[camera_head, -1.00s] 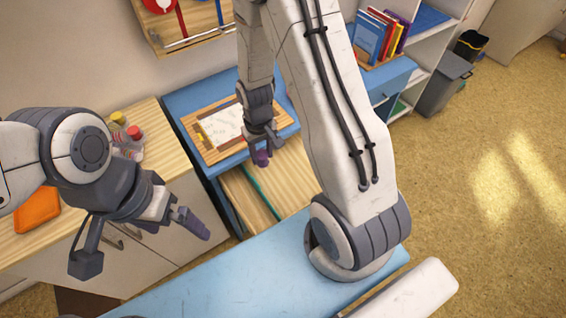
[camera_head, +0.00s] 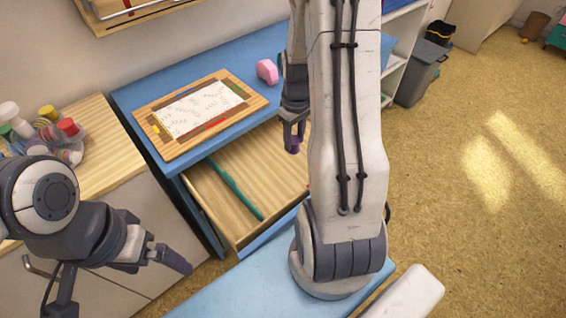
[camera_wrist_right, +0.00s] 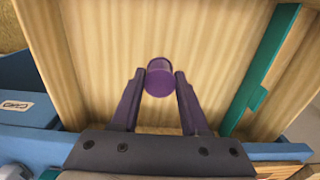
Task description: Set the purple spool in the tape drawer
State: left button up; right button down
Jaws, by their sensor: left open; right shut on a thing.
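The purple spool (camera_wrist_right: 159,77) is between the fingertips of my right gripper (camera_wrist_right: 157,90), which is shut on it. In the right wrist view the pale wooden drawer floor lies behind the spool. In the head view my right gripper (camera_head: 293,138) hangs over the right part of the open drawer (camera_head: 262,165). The spool is hard to tell from the dark purple fingers there. A teal divider (camera_head: 236,188) runs along the drawer; it also shows at the right of the wrist view (camera_wrist_right: 265,70). My left gripper (camera_head: 174,260) is open and empty, low at the left, apart from the drawer.
A wood-framed board (camera_head: 200,112) and a pink object (camera_head: 267,71) lie on the blue desk (camera_head: 215,62) above the drawer. Bottles (camera_head: 62,135) stand on the left cabinet. A grey bin (camera_head: 418,72) stands beyond my right arm. The floor at right is clear.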

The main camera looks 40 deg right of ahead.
jog(key=shift+f+b, duration=0.45)
jog(key=shift+f, duration=3.1)
jog(key=shift+f, duration=0.2)
jog(key=shift+c, duration=2)
grip_release()
jog(key=shift+r, duration=0.1)
